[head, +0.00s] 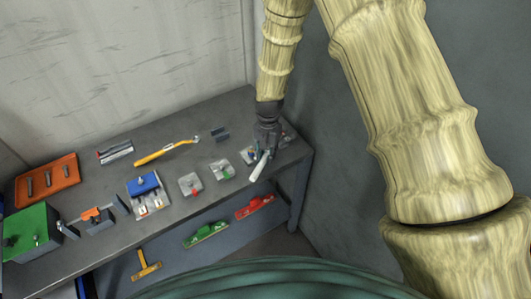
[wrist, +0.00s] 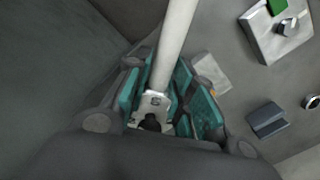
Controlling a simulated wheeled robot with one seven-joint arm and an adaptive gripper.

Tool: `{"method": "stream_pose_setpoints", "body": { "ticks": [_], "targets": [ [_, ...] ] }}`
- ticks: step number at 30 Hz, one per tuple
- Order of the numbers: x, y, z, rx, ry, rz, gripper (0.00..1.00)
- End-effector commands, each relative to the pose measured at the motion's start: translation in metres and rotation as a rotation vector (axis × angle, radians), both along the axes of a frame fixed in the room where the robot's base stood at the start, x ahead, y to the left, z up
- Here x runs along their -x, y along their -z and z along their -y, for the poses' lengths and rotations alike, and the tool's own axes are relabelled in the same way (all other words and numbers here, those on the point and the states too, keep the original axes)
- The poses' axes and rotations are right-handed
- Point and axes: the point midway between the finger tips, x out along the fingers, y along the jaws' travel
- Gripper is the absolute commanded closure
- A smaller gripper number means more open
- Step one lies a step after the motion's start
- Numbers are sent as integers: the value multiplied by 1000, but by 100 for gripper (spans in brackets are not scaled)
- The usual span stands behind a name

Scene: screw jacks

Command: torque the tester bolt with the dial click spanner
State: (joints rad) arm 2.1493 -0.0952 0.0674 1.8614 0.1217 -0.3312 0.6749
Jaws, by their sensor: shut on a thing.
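My gripper (head: 265,143) is at the right end of the grey bench in the head view. It is shut on a pale rod-like tool (head: 259,166). In the wrist view this tool (wrist: 175,40) passes between the teal finger pads, with a grey plate and dark knob at its lower end. I cannot tell whether it is the dial click spanner. A yellow-handled tool (head: 165,151) with a round end lies mid-bench. Small grey blocks with a red mark (head: 190,184) and a green mark (head: 222,170) stand left of my gripper; I cannot tell which part is the tester bolt.
A pale block (wrist: 210,72) sits beside my fingers. A dark bracket (head: 220,134) lies close by. A blue-topped fixture (head: 144,186), an orange tray (head: 46,180) and a green box (head: 31,233) stand further left. Green and red levels (head: 207,234) (head: 254,206) are below the bench's front edge.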

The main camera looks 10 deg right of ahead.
Motion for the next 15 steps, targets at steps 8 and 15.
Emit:
{"method": "stream_pose_setpoints", "body": {
  "ticks": [8, 15],
  "targets": [
    [5, -1, 7, 0, -68, 1, 100],
    [6, -1, 8, 1, -66, 1, 100]
  ]
}}
